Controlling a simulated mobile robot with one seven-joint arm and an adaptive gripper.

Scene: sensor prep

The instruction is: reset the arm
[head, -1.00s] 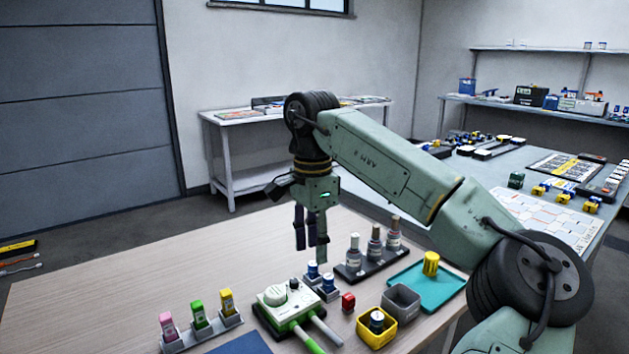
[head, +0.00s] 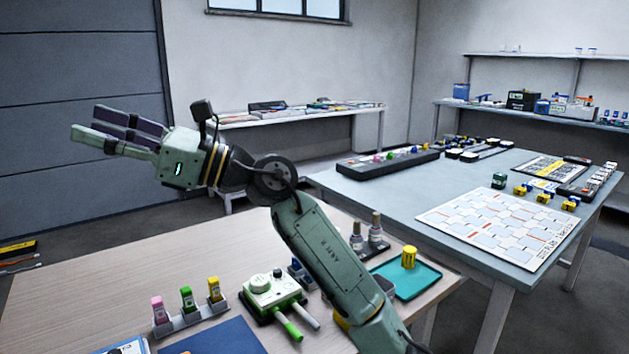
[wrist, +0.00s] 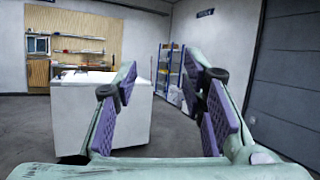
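My gripper (head: 118,132) is raised in the head view, left of the middle and above the far part of the wooden table. It points left and level, well clear of the tabletop. In the wrist view my gripper (wrist: 168,95) has its purple-padded fingers spread apart with nothing between them. The room's far side shows through the gap. My arm folds down from the wrist to the lower right of the head view and hides part of the table behind it.
The wooden table (head: 90,290) holds a rack of coloured bottles (head: 190,318), a white-and-green device (head: 270,292) and a teal tray (head: 420,280) with a yellow cylinder (head: 409,257). A grey table (head: 385,190) stands right. A white cabinet (wrist: 75,120) shows in the wrist view.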

